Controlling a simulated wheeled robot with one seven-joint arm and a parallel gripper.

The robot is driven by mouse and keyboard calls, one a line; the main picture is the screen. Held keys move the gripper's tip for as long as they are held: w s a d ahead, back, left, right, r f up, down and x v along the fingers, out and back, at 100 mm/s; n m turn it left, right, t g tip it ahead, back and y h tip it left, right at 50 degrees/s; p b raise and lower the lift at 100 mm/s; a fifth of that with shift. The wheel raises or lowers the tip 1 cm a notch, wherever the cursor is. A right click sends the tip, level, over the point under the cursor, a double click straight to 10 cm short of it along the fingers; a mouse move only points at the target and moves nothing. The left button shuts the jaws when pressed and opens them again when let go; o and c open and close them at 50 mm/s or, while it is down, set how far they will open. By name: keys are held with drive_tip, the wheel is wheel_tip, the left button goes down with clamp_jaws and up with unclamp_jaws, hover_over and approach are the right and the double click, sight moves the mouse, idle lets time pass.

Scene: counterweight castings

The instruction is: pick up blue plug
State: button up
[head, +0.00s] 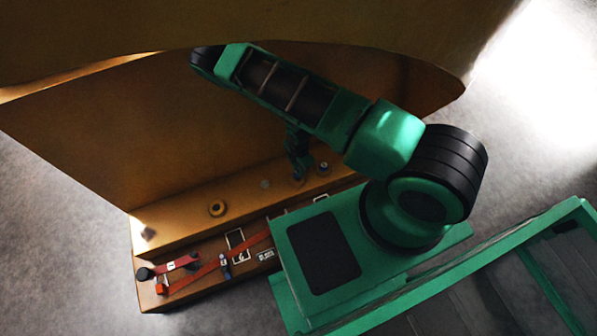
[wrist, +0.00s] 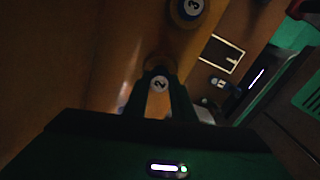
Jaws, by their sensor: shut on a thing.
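My gripper (head: 297,150) reaches down to the brown ledge. Its fingers (wrist: 160,92) are shut on a plug with a white top marked 2 (wrist: 160,83). In the head view this plug looks blue (head: 298,179), low between the fingertips. The fingers hide most of its sides, and I cannot tell whether it touches the ledge. A second plug, marked 3 (wrist: 190,8), has a dark blue rim and stands apart from my gripper; it seems to be the small bluish one to the right in the head view (head: 323,168).
A yellow ring (head: 217,208) and a small round disc (head: 265,184) lie on the ledge (head: 180,225). A tall brown casting wall (head: 150,130) rises behind. The lower shelf holds red straps (head: 185,262), a black knob (head: 145,273) and a white outlined frame (head: 238,243).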

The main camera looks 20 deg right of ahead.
drive_tip(key=s+a+r, duration=0.7)
drive_tip(key=a+r, duration=0.1)
drive_tip(key=a, duration=0.1)
drive_tip(key=shift+s, duration=0.15)
drive_tip(key=shift+s+r, duration=0.1)
